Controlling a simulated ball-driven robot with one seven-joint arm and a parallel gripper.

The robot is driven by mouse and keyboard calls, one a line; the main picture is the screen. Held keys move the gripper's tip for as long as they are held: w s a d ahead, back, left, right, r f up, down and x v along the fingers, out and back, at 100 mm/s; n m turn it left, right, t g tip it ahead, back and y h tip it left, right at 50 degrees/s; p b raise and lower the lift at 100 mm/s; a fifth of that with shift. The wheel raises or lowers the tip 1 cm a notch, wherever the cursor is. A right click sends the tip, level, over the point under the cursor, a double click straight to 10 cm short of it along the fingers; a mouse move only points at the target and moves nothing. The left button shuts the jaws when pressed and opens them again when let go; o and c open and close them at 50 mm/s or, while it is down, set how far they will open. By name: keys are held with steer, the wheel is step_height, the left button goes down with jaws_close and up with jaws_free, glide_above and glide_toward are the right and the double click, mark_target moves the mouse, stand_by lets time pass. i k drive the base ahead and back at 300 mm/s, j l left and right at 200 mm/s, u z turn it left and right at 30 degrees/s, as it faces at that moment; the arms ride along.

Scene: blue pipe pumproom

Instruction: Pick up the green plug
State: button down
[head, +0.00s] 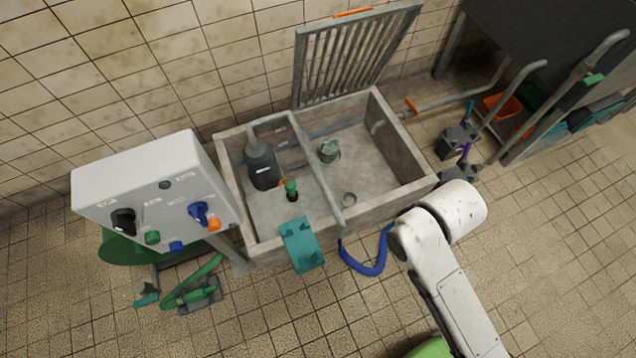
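A small green plug-like piece (291,187) stands upright in the left compartment of the concrete basin (395,207), near the divider. It seems to sit in or over a dark round hole; I cannot tell how deep. My white arm shows at the lower right, outside the basin. My gripper is not in view.
A dark pump (262,165) stands left of the green piece. A raised grate (350,55) leans behind the basin. A teal bracket (301,244) hangs on the front rim, a blue hose (366,264) beside it. A control box (155,205) stands left. Front floor is mostly clear.

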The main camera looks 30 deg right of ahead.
mark_target(290, 186)
steer(key=i+l+u, duration=0.3)
steer(key=l, duration=0.35)
steer(key=i+l+u, duration=0.35)
steer(key=l, duration=0.35)
steer(key=i+l+u, duration=0.15)
steer(key=l, duration=0.2)
